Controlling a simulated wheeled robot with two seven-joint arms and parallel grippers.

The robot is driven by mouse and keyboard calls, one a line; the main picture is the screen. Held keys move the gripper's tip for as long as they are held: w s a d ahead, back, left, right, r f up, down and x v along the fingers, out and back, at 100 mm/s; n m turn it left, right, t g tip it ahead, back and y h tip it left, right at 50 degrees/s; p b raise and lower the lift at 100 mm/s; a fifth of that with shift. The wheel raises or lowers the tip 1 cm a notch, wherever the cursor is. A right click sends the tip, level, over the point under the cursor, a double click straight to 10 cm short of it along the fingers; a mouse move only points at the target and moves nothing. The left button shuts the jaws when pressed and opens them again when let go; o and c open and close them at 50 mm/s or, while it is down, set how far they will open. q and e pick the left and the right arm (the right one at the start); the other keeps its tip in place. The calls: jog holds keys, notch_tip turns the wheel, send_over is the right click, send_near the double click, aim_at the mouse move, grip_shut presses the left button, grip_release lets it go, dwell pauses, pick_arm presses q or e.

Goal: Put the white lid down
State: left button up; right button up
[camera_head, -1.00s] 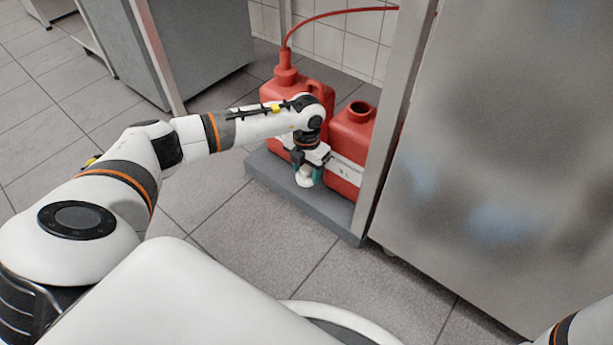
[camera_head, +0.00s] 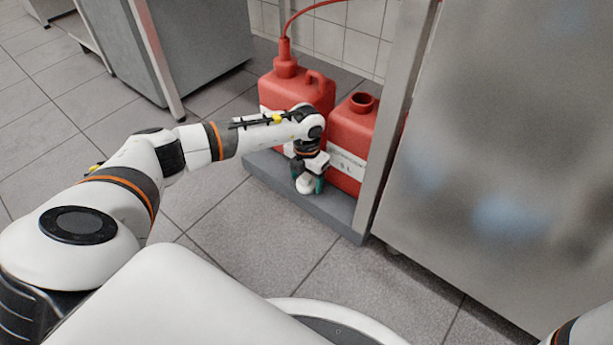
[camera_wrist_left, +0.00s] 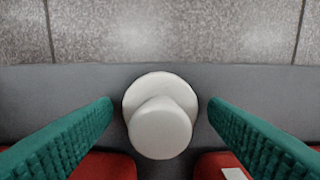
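The white lid (camera_head: 306,185) is a round disc with a raised round knob. It is at the front edge of the low grey platform (camera_head: 335,211), in front of the red canisters, and appears to rest on it. In the left wrist view the lid (camera_wrist_left: 160,116) lies between the green fingers of my left gripper (camera_wrist_left: 161,106), with a gap on each side. The left gripper (camera_head: 309,184) is open around the lid in the head view, pointing down. My right gripper is out of view; only a piece of that arm shows at the lower right.
A capped red canister (camera_head: 290,92) with a red hose and an open-necked red canister (camera_head: 352,135) stand on the platform just behind the gripper. A steel post (camera_head: 392,125) and large steel panel (camera_head: 500,170) are to the right. Tiled floor (camera_head: 250,240) in front is clear.

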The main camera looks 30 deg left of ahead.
aim_at(306, 176)
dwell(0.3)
pick_arm(q)
notch_tip(306, 176, up, 12)
jog(key=p, duration=0.9)
jog(key=shift+r+p, duration=0.2)
jog(key=shift+p, duration=0.1)
